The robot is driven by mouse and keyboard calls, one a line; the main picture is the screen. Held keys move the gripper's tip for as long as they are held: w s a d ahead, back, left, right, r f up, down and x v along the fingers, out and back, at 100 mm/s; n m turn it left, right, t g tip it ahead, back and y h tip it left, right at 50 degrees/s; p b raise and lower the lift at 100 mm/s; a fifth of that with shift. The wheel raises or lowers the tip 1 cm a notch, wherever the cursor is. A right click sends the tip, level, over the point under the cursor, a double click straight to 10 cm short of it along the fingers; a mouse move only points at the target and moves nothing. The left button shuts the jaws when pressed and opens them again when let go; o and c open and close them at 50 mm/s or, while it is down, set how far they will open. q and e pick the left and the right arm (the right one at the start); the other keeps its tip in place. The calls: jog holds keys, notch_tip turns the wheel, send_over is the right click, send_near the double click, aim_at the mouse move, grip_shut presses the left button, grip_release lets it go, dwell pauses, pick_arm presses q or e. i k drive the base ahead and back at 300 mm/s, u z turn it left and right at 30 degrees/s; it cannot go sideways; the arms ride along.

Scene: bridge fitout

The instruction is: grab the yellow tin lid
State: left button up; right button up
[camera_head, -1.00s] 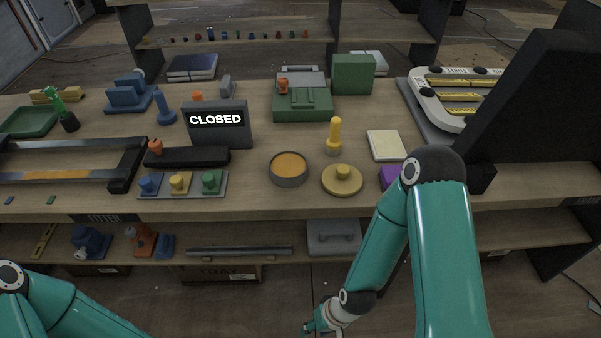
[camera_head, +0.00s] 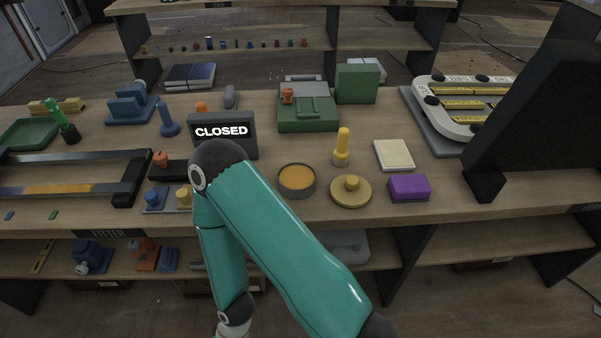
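The yellow tin lid (camera_head: 337,196), a round disc with a raised knob, lies flat on the bench near its front edge. The round grey tin (camera_head: 297,195), open with an orange inside, stands just left of it, apart from it. One of my teal arms, which appears to be the right one, rises from the lower right. Its elbow is up left of the tin and its forearm points down in front of the bench. Its gripper is below the picture's bottom edge. My other arm and gripper are out of view. Nothing touches the lid.
A purple block (camera_head: 409,188) is right of the lid, with a yellow peg (camera_head: 342,148) and a cream pad (camera_head: 394,155) behind it. The CLOSED sign (camera_head: 240,147) stands behind my elbow. My arm hides part of the small coloured knobs and the lower shelf.

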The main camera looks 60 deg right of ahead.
aim_at(351, 190)
jog(key=z, duration=0.35)
jog(key=i, duration=0.15)
jog(key=u, duration=0.85)
jog(key=k, duration=2.15)
jog(key=z, duration=1)
jog(key=i, duration=0.95)
jog(key=u, duration=0.05)
